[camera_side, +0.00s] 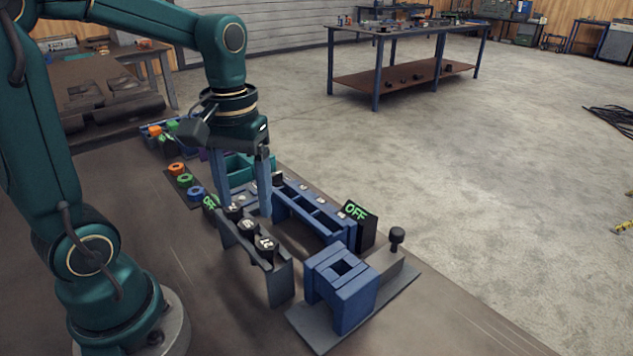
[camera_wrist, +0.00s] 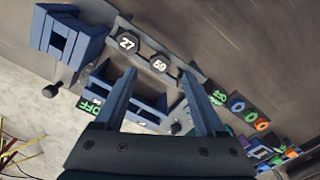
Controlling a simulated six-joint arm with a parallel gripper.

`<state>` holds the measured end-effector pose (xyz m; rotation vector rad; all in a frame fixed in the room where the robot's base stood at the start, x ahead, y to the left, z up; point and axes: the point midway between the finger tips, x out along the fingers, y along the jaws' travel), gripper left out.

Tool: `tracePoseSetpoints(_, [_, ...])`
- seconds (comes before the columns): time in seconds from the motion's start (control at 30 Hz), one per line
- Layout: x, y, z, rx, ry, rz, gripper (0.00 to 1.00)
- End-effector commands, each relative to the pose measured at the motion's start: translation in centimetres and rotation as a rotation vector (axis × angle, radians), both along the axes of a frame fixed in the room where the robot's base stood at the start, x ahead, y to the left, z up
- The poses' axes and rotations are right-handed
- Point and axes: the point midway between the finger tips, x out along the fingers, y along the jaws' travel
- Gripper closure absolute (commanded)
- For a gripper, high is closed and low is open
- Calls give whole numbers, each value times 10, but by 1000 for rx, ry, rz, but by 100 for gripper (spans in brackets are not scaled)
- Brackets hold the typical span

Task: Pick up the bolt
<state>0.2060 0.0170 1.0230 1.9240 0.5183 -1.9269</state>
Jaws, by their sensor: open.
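In the wrist view the fingertips (camera_wrist: 158,75) spread across the tray and rack area. Small pale pieces (camera_side: 322,200) sit along the tray's edge, too small to identify. A black-headed upright piece (camera_side: 397,238) stands on a grey block; I cannot tell whether it is a bolt.
A blue vise-like block (camera_side: 341,284) on a grey plate stands at the front right. A green "OFF" sign (camera_side: 357,212) is by the tray's end. Orange, green and blue rings (camera_side: 186,181) lie to the left.

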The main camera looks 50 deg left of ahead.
Motion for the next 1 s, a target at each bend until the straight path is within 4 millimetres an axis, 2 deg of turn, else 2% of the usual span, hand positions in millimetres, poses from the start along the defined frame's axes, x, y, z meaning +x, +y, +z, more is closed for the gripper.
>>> tracePoseSetpoints(0.1, [-1, 0, -16, -1, 4, -1, 28])
tracePoseSetpoints(0.27, [-1, 0, -30, 0, 1, -2, 28])
tracePoseSetpoints(0.6, [0, 0, -34, 2, -3, -2, 28])
tracePoseSetpoints(0.8, [0, 0, -34, 2, -3, -2, 100])
tracePoseSetpoints(1.0, [0, 0, -34, 1, -4, -2, 100])
